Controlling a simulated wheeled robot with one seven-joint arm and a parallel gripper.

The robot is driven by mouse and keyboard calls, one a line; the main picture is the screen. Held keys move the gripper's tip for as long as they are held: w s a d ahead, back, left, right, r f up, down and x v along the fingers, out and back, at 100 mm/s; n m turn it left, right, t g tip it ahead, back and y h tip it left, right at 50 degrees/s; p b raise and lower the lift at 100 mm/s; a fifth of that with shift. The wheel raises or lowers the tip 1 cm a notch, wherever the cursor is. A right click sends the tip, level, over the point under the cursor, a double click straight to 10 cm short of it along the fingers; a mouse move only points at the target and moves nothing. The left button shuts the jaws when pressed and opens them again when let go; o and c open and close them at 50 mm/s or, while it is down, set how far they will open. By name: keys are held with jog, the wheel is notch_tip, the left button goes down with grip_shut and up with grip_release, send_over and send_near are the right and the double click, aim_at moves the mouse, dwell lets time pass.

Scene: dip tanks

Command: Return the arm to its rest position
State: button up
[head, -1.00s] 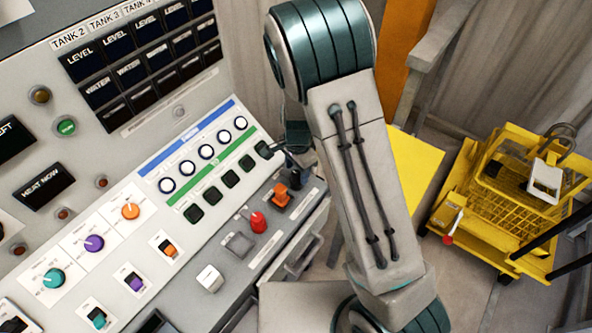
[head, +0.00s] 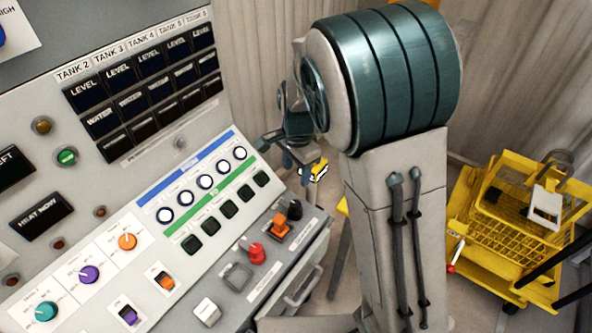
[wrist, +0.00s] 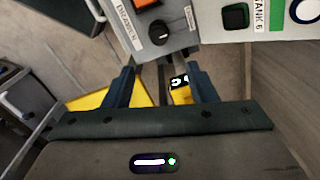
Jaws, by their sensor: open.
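My arm rises in the right half of the head view, its large dark-green joint at the top. My gripper (head: 285,163) shows small behind that joint, just past the right end of the control panel (head: 222,262). In the wrist view my gripper (wrist: 162,88) has its two dark fingers spread apart. It is open. A small yellow object with a black, white-marked top (wrist: 181,92) shows near the right finger; I see no grip on it. It also shows beside the gripper in the head view (head: 319,170).
The panel carries an orange switch (head: 280,227), a black knob (head: 295,209), a red knob (head: 257,254) and rows of buttons, close to the gripper. A yellow mop-bucket cart (head: 500,235) stands on the floor at right. Grey curtains hang behind.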

jog(key=s+d+r+n+t, duration=0.1)
jog(key=s+d+r+n, duration=0.4)
jog(key=s, duration=0.4)
jog(key=s+d+r+n+t, duration=0.1)
jog(key=s+d+r+n, duration=0.5)
jog(key=s+d, duration=0.2)
jog(key=shift+s+d+r+t, duration=0.15)
jog(key=shift+s+t, duration=0.25)
jog(key=shift+s, duration=0.7)
